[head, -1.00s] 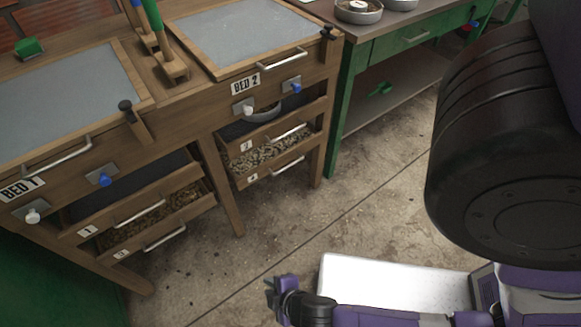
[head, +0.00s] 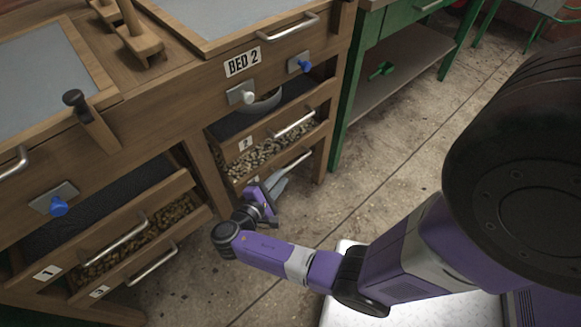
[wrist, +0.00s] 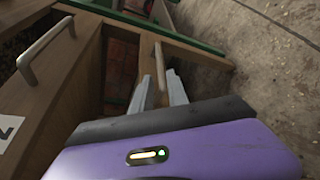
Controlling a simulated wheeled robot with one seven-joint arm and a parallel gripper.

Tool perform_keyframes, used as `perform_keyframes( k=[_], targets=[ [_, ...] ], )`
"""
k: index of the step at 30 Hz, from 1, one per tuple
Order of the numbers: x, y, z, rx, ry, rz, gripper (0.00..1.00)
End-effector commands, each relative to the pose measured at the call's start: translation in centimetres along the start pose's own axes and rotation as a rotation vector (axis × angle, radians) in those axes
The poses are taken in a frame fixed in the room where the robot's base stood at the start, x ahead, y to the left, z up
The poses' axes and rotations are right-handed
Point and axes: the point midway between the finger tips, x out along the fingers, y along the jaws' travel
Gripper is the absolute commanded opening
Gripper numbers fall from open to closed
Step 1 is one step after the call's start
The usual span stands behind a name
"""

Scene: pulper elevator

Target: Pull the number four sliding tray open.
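The number four tray (head: 264,173) is the lower tray under the BED 2 sign. Its front sits below the number two tray (head: 290,122), and its number label is not readable now. Its bar handle (head: 301,161) shows just beyond my fingers. My gripper (head: 280,186) is low in front of this tray, close to the handle's near end. In the wrist view my two grey fingertips (wrist: 161,88) are apart, with a tan bar (wrist: 158,68), apparently this handle, between them. I cannot tell whether they touch it.
The number two tray's handle (wrist: 44,50) is at upper left in the wrist view. The number one tray (head: 100,245) and number three tray (head: 125,285) stand to the left. A green table (head: 350,95) stands right. The concrete floor in front is clear.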

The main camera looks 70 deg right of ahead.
Motion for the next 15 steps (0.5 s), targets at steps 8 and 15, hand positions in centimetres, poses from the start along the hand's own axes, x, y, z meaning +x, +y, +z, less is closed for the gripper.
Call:
perform_keyframes(
  k=[8,15],
  targets=[
    [4.4,-0.2,0.0,0.001,-0.001,-0.003,0.20],
    [6.3,-0.1,0.0,0.001,0.003,-0.002,0.20]
  ],
)
